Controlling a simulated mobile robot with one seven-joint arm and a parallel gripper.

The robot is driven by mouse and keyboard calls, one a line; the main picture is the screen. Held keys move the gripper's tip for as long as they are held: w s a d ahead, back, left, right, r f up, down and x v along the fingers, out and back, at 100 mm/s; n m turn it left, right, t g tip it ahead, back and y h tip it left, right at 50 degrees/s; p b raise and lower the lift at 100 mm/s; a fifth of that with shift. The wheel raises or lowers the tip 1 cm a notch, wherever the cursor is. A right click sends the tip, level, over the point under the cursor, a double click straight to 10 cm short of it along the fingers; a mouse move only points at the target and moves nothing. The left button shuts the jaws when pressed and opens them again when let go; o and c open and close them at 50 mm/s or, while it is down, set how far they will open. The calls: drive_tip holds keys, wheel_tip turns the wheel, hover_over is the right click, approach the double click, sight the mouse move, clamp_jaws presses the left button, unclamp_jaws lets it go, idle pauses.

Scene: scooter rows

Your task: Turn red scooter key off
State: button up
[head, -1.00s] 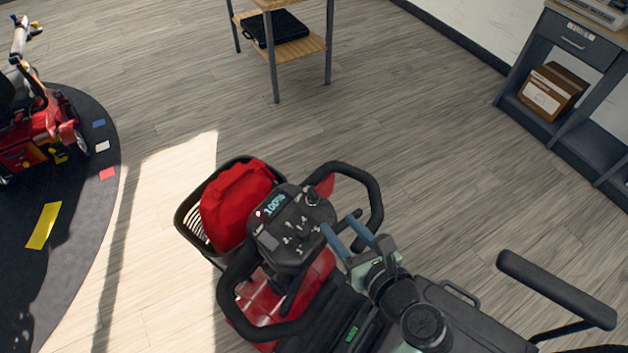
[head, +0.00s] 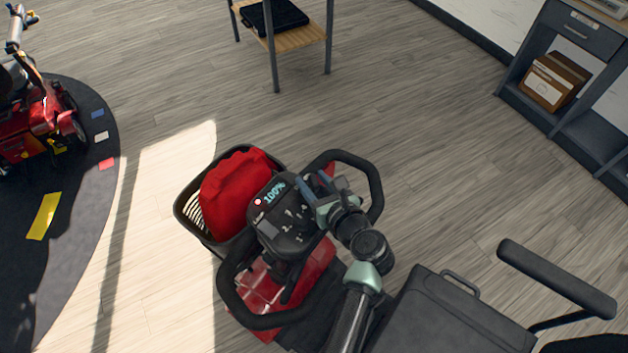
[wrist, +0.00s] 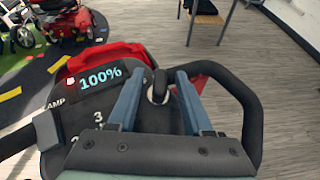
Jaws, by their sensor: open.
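The red scooter (head: 287,285) stands below the middle of the head view, with looped black handlebars (head: 361,167) and a dark console. The console display (head: 274,193) reads 100%, and it also shows in the wrist view (wrist: 101,77). My gripper (head: 313,187) is open over the right side of the console. In the wrist view, my gripper's (wrist: 166,74) two blue fingers stand on either side of a dark key knob (wrist: 158,88) with a light ring at its base. I cannot tell whether either finger touches it. In the head view my gripper hides the knob.
A black basket (head: 188,207) holding a red bag (head: 232,190) is on the scooter's front. The seat (head: 450,315) and armrest (head: 556,277) lie to the lower right. Another red scooter (head: 35,125) stands on a dark mat (head: 75,225). A shelf (head: 300,38) stands behind, with open floor between.

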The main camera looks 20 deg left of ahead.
clamp_jaws()
idle(0.5)
drive_tip(key=n+g+y+b, duration=0.2)
drive_tip(key=n+g, duration=0.1)
drive_tip(key=shift+w+d+f+n+b, duration=0.1)
drive_tip(key=shift+n+b, duration=0.2)
drive_tip(key=shift+n, duration=0.1)
drive_tip(key=n+g+y+b, duration=0.1)
drive_tip(key=n+g+b, duration=0.2)
drive_tip(key=n+g, duration=0.1)
drive_tip(key=shift+f+b, duration=0.15)
drive_tip(key=shift+b, duration=0.2)
drive_tip(key=n+g+b, duration=0.4)
drive_tip(key=b, duration=0.2)
drive_tip(key=shift+n+g+b, duration=0.7)
drive_tip(key=shift+b, duration=0.45)
drive_tip(key=shift+r, duration=0.25)
